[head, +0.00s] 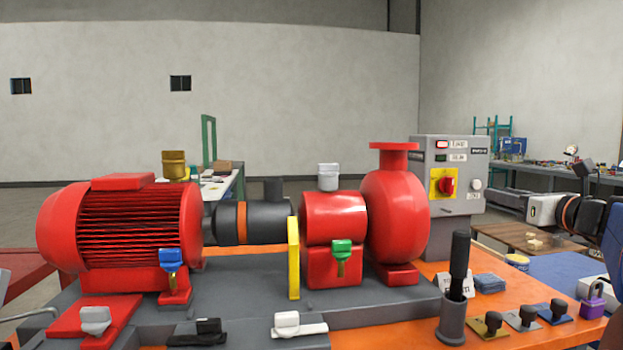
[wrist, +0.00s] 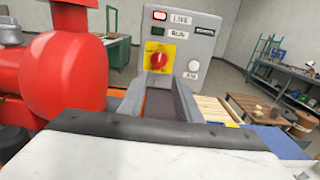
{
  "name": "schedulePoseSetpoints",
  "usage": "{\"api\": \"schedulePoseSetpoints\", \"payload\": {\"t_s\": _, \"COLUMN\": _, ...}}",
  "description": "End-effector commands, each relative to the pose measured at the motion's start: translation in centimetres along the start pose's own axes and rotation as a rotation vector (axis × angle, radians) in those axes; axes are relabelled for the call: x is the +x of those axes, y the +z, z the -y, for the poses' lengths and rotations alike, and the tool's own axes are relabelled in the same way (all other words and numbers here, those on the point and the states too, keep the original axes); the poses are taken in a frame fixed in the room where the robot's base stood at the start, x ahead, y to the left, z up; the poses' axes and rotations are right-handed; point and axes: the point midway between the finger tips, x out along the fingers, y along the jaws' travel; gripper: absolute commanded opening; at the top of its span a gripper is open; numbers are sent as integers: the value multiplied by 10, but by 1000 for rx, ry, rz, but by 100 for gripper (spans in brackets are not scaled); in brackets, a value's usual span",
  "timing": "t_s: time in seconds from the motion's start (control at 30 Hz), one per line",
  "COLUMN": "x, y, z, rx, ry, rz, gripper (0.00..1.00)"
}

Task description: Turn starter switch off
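The starter switch is a red rotary knob (head: 447,185) on a yellow plate, on the front of a grey starter box (head: 425,165). It also shows in the wrist view (wrist: 158,60), unobstructed. Its exact angle is hard to read. Above it, the LIVE lamp (wrist: 160,15) glows red-white and the RUN lamp (wrist: 158,32) is dark green. My gripper (head: 532,210) is to the right of the box in the head view, apart from the knob. In the wrist view, its two grey fingers (wrist: 160,98) stand apart with nothing held between them, below the knob.
A red pump (head: 395,215) stands close left of the box. The space before the box's face looks clear.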

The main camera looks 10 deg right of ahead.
Motion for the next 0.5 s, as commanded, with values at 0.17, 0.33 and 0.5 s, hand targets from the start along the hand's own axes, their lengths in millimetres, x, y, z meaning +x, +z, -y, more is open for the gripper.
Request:
{"api": "schedulePoseSetpoints", "payload": {"t_s": 0.17, "x": 16, "y": 0, "z": -1, "rx": 1, "ry": 3, "rz": 0, "gripper": 31}}
{"api": "schedulePoseSetpoints", "payload": {"t_s": 0.33, "x": 36, "y": 0, "z": -1, "rx": 1, "ry": 4, "rz": -1, "gripper": 31}}
{"api": "schedulePoseSetpoints", "payload": {"t_s": 0.5, "x": 57, "y": -1, "z": -1, "rx": 0, "ry": 4, "rz": -2, "gripper": 31}}
